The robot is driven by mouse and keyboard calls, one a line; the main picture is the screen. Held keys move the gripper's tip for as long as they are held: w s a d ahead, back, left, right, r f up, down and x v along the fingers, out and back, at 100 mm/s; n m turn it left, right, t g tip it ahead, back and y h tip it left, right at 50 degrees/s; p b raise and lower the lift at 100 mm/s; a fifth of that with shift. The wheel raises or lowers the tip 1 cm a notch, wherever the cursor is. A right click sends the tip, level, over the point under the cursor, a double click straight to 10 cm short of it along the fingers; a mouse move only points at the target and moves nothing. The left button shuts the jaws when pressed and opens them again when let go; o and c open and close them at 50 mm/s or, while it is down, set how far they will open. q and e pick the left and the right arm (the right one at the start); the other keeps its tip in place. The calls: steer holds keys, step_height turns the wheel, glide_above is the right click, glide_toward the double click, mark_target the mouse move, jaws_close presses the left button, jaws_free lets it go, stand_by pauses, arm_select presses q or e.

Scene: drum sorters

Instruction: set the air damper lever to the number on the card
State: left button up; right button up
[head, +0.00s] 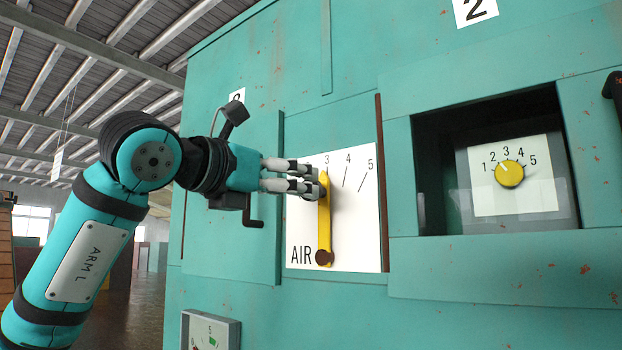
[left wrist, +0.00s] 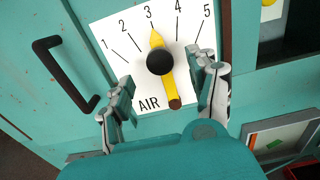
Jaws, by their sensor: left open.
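The air damper lever (head: 324,225) is a yellow bar on a white AIR plate (head: 362,225) numbered 1 to 5. Its brown pivot is at the bottom and its tip points at 3. In the left wrist view the yellow lever (left wrist: 168,88) carries a round black knob (left wrist: 160,61). My left gripper (head: 314,178) is open in front of the lever's upper part. In the left wrist view its fingers (left wrist: 169,80) stand apart, one on each side of the lever. A white card reading 2 (head: 475,10) is cut off at the top. My right gripper is out of view.
Right of the plate, a recess (head: 428,165) holds a yellow dial (head: 509,173) numbered 1 to 5. Left of the plate is a door with a black handle (left wrist: 66,75). A partly hidden number label (head: 237,96) sits behind my arm. A small gauge panel (head: 210,330) is below.

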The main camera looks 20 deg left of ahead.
arm_select(q)
steer(key=p+x, duration=0.2)
steer(key=x, duration=0.4)
steer(key=shift+c, duration=0.3)
steer(key=c, duration=1.1)
jaws_close()
